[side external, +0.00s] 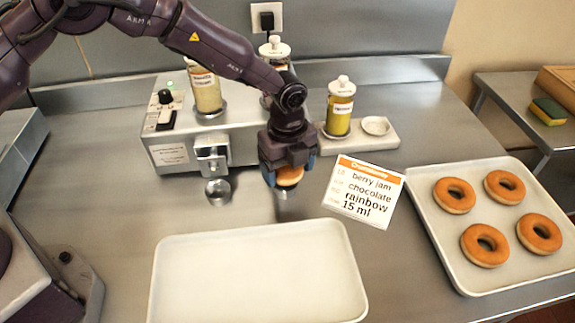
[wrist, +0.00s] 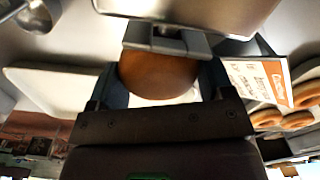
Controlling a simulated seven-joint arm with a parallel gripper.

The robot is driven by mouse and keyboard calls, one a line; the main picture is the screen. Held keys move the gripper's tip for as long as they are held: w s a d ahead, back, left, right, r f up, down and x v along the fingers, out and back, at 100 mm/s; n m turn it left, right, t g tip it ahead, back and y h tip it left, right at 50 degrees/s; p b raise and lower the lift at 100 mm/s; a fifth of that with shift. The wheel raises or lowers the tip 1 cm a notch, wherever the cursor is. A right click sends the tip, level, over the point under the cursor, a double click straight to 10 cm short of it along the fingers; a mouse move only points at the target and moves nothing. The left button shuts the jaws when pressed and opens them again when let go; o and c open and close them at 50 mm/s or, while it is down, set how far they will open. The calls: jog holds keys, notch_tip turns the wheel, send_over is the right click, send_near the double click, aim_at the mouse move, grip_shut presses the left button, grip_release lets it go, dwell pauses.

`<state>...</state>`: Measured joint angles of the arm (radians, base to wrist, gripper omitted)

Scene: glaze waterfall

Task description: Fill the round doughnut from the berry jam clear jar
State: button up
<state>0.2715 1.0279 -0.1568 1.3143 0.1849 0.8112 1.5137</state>
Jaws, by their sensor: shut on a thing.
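My gripper (side external: 287,172) is shut on a round brown doughnut (side external: 290,177), held above the counter just right of the filling machine's front. In the wrist view the doughnut (wrist: 158,78) sits between both fingers; no hole shows in its visible face. A grey metal block (wrist: 166,40) overlaps its far edge there. A jar with pale yellow contents (side external: 206,92) stands on the machine (side external: 200,157). Another jar (side external: 274,48) is mostly hidden behind my arm. A yellow jar (side external: 340,108) stands on a small white stand at right. I cannot read which jar is berry jam.
An order card (side external: 365,190) reads berry jam, chocolate, rainbow, 15 ml. An empty white tray (side external: 258,275) lies in front. A tray (side external: 448,240) at right holds several ring doughnuts. A small metal cup (side external: 217,191) stands below the machine's spout (side external: 211,152).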

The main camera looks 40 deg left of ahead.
jog(key=shift+s+d, duration=0.55)
jog(key=shift+s+d, duration=0.1)
dwell(1.0)
jog(key=shift+s+d, duration=1.3)
jog(key=shift+s+d+r, duration=0.25)
jog(key=shift+r, duration=0.45)
jog(key=shift+s+d+r, duration=0.2)
jog(key=shift+r, duration=0.45)
jog(key=shift+s+d+r, duration=0.25)
jog(key=shift+r, duration=0.45)
